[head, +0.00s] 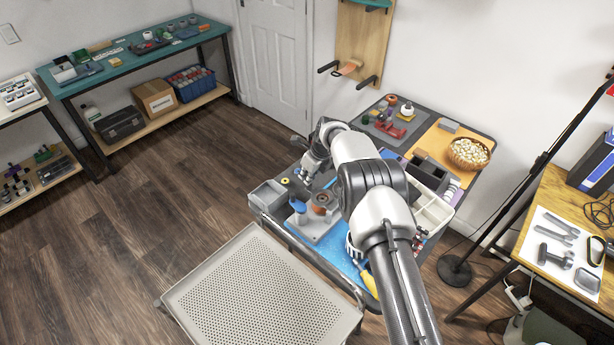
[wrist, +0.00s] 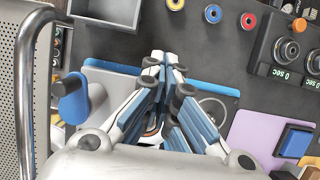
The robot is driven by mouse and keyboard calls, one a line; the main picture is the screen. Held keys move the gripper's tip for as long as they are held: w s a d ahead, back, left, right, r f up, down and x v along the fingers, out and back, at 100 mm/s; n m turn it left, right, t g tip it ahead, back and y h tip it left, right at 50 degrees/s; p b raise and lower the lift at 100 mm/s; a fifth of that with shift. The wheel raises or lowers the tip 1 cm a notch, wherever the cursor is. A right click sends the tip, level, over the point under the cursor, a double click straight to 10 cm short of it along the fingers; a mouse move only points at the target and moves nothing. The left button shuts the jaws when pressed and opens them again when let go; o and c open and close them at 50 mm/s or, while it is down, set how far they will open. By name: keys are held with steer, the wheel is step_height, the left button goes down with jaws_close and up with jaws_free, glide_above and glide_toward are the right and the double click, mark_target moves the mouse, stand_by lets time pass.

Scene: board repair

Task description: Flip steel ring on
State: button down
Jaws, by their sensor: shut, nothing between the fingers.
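My gripper (wrist: 165,74) is shut and empty in the wrist view, its blue-padded fingers together over the work surface. In the head view, my gripper (head: 311,168) hangs over the left part of the cart. A thin pale grey circular outline (wrist: 213,106) shows just right of the fingers, partly covered by them; I cannot tell whether it is the steel ring. A blue-handled lever or knob (wrist: 75,98) stands on a grey plate left of the fingers; it also shows in the head view (head: 298,205). The fingers hide what lies directly under them.
Small yellow (wrist: 175,4), blue (wrist: 213,13) and red (wrist: 249,20) ringed parts lie beyond the fingers. A black box with an orange knob and displays (wrist: 288,45) stands at right. A grey bin (wrist: 108,10) is at upper left. The cart's metal rail (wrist: 27,75) runs along the left.

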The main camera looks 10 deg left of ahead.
mark_target(316, 193)
steer(key=v, duration=1.2)
